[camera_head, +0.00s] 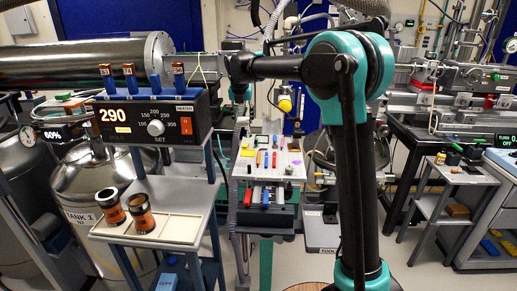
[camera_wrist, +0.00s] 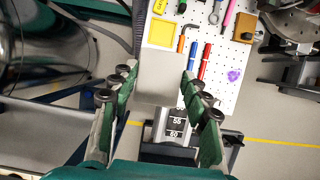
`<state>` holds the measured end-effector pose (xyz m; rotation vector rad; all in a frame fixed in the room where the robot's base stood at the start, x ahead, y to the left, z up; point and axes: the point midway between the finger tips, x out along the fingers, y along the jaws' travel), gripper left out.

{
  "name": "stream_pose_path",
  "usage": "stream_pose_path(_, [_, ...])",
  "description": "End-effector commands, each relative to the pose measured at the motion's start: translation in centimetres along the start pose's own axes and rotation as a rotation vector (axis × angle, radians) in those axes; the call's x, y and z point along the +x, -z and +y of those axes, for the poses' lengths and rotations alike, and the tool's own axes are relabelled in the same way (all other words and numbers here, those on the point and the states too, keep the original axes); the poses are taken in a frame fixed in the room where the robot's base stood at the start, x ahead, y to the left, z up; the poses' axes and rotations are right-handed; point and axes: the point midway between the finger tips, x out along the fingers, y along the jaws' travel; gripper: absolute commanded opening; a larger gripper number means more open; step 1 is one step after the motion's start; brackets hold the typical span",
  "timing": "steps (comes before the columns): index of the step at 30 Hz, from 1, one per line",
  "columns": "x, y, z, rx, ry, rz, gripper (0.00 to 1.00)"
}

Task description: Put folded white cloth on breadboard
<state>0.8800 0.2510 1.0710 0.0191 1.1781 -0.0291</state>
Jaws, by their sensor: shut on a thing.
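My gripper (camera_wrist: 160,85) points down over the near left part of the white perforated breadboard (camera_wrist: 216,88). Its green fingers stand either side of a flat, plain grey-white piece, which I take to be the folded white cloth (camera_wrist: 160,80). The cloth spans the gap between the fingertips and covers part of the board in the wrist view. Its height above the board is hard to tell. In the head view the breadboard (camera_head: 283,172) is at the middle, and my gripper (camera_head: 240,100) is above its back left side. I cannot make out the cloth there.
The breadboard carries a yellow square (camera_wrist: 161,32), a red pen (camera_wrist: 204,60), a blue pen (camera_wrist: 192,56), a purple patch (camera_wrist: 234,75) and a brown block (camera_wrist: 245,27). A heater controller (camera_head: 155,118) and a small shelf (camera_head: 170,228) with two amber cups stand left.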

Motion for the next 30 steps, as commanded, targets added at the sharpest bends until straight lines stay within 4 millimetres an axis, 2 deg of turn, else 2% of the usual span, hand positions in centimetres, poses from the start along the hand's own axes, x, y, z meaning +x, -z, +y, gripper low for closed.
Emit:
stream_pose_path(5, [1.6, 0.7, 0.0, 0.001, 0.0, 0.0, 0.31])
stream_pose_path(21, [13.2, 5.5, 0.0, 0.001, 0.001, 0.0, 0.31])
stream_pose_path(24, [14.4, 5.9, 0.0, 0.001, 0.001, 0.0, 0.31])
stream_pose_path(30, [15.4, 6.4, 0.0, 0.001, 0.001, 0.0, 0.31])
